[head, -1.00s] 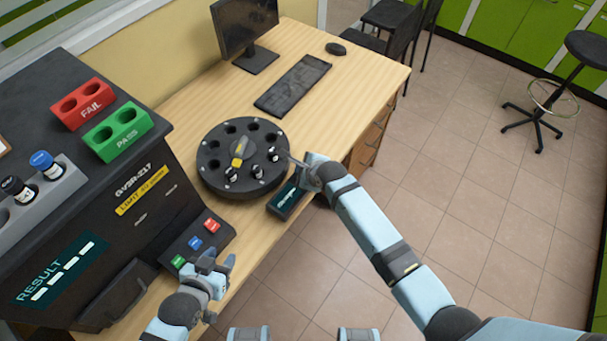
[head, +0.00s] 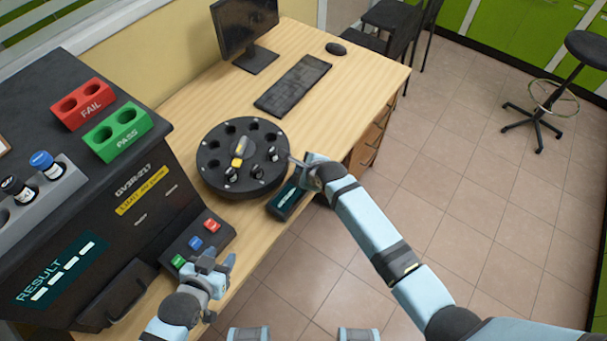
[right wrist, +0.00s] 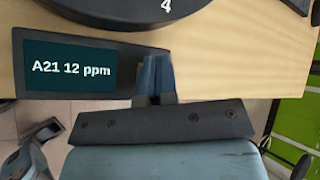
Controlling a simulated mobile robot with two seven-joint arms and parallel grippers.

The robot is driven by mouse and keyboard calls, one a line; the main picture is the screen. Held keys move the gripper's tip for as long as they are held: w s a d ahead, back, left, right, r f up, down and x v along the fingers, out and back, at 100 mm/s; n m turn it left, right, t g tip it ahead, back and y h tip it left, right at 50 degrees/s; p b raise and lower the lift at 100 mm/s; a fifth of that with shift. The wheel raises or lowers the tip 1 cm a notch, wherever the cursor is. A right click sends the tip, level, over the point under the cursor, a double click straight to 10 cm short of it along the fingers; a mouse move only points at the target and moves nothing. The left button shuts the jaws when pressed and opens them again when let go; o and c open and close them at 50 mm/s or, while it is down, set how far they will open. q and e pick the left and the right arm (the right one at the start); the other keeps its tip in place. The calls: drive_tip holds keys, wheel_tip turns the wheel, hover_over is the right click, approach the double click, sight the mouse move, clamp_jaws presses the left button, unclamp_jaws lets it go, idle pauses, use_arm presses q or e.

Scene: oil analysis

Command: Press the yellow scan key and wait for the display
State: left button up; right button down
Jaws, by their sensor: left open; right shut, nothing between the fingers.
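The small dark display unit (head: 285,203) lies on the desk beside the round carousel (head: 205,181). In the right wrist view its teal screen (right wrist: 70,67) reads "A21 12 ppm". My right gripper (head: 291,158) is shut and empty, at the far end of this unit next to the carousel. Its closed fingers also show in the right wrist view (right wrist: 157,68), over the right part of the unit. My left gripper (head: 219,259) is open and empty, close to the analyser's button panel.
The analyser (head: 105,190) at left has red, blue and green buttons and a RESULT screen showing dashes. Red FAIL (head: 85,106) and green PASS (head: 117,134) blocks and a vial rack (head: 50,192) sit on it. The carousel holds several vials. A keyboard (head: 293,84) and monitor stand behind.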

drive_tip(key=shift+f, duration=0.4)
idle(0.5)
drive_tip(key=shift+f, duration=0.55)
drive_tip(key=shift+r, duration=0.1)
idle(0.5)
drive_tip(key=shift+r+p, duration=0.9)
drive_tip(key=shift+p, duration=0.1)
drive_tip(key=shift+s+a, duration=0.1)
drive_tip(key=shift+a, duration=0.05)
